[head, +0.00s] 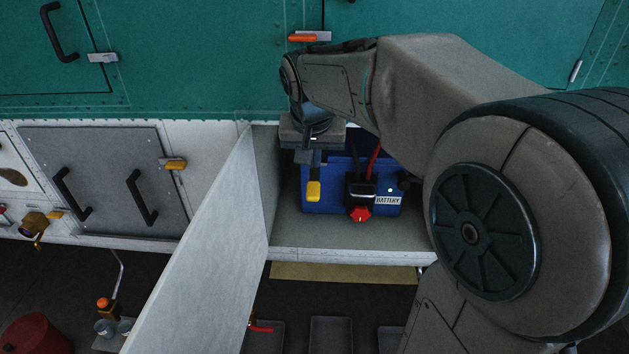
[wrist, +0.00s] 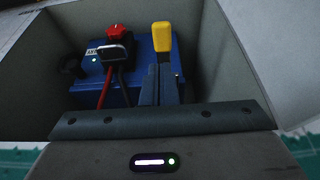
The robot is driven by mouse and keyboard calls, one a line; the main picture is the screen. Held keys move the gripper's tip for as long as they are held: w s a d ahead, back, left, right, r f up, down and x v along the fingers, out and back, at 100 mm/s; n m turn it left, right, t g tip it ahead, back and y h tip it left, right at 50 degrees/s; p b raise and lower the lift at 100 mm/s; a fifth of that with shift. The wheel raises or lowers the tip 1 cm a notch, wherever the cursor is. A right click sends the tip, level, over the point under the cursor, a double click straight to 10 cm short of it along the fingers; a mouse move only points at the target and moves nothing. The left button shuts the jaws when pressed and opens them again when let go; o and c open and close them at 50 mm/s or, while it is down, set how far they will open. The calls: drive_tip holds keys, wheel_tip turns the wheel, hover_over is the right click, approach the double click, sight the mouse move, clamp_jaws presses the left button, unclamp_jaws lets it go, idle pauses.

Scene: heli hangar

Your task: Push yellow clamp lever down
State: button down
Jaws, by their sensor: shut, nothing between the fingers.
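The yellow clamp lever (head: 314,190) stands at the front left of the blue battery (head: 330,202) in an open compartment. In the wrist view the lever (wrist: 163,38) shows just beyond my fingertips, over the blue battery (wrist: 130,97). My gripper (head: 304,157) is shut and empty, pointing down just above and slightly left of the lever. In the wrist view its closed fingers (wrist: 162,75) line up with the lever. I cannot tell whether they touch it. The lever's lower mount is hidden.
A red knob (head: 359,213) on a black block, with red and black cables, sits right of the lever. The open door (head: 205,240) stands to the left. The compartment floor (head: 335,235) before the battery is clear. Compartment walls flank my gripper.

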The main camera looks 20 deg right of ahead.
sight(315, 191)
drive_tip(key=x, duration=0.6)
drive_tip(key=p+x, duration=0.1)
drive_tip(key=x, duration=0.2)
drive_tip(key=shift+s+f, duration=0.2)
drive_tip(key=shift+s, duration=0.15)
drive_tip(key=shift+a+f+b, duration=0.1)
drive_tip(key=shift+f+b, duration=0.1)
drive_tip(key=shift+b, duration=0.25)
